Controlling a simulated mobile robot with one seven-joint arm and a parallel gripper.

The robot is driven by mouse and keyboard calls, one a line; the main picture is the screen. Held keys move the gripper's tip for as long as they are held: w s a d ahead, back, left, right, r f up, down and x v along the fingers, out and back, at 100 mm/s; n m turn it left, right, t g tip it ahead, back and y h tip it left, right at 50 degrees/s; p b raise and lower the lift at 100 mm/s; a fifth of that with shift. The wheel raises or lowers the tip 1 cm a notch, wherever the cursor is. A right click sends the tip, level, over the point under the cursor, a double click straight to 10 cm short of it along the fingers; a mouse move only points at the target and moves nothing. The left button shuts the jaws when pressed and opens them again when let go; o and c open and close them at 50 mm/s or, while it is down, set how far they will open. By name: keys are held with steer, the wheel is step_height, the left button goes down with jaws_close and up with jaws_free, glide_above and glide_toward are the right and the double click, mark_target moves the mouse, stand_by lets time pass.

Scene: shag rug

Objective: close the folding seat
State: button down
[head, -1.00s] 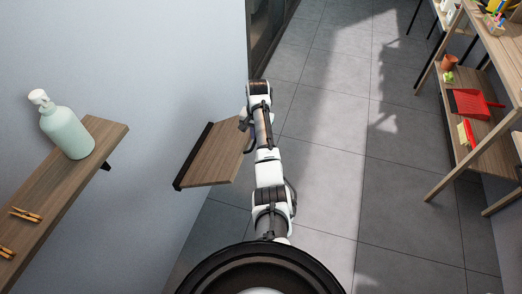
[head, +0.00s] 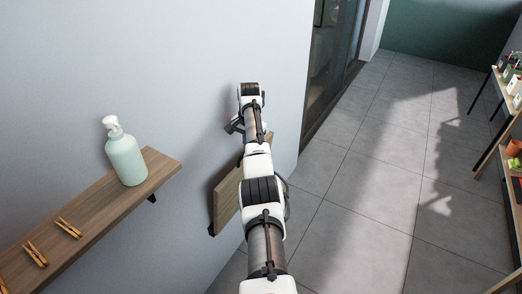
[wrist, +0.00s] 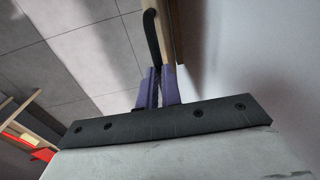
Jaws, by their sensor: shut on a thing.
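The folding seat (head: 226,201) is a brown wooden panel with a dark edge on the pale wall, in the middle of the head view. It stands steeply tilted up, close to the wall; I cannot tell whether it lies flat against it. My arm covers part of it. The fingertips are hidden by my arm in the head view.
A wooden wall shelf (head: 88,222) at the left holds a pale green pump bottle (head: 126,160) and clothespins (head: 69,228). A glass door (head: 332,60) is beyond the wall's end. Racks stand at the far right. The tiled floor (head: 370,185) between is clear.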

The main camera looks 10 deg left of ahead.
steer(key=f, duration=0.2)
steer(key=shift+s+a+f, duration=0.25)
steer(key=shift+a+f, duration=0.05)
steer(key=shift+f, duration=0.05)
steer(key=c, duration=1.9)
jaws_free()
steer(key=shift+d, duration=0.1)
steer(key=o, duration=0.4)
steer(key=shift+w+f+g, duration=0.3)
steer(key=shift+w+f, duration=0.15)
steer(key=shift+f, duration=0.15)
steer(key=shift+s+r, duration=0.1)
steer(key=shift+r, duration=0.4)
steer(key=r, duration=0.4)
steer(key=r+b, duration=0.1)
steer(key=r, duration=0.4)
steer(key=r+b, duration=0.1)
steer(key=r, duration=0.3)
steer(key=shift+s+d+r, duration=0.1)
steer(key=shift+d+r, duration=0.15)
steer(key=shift+r, duration=0.15)
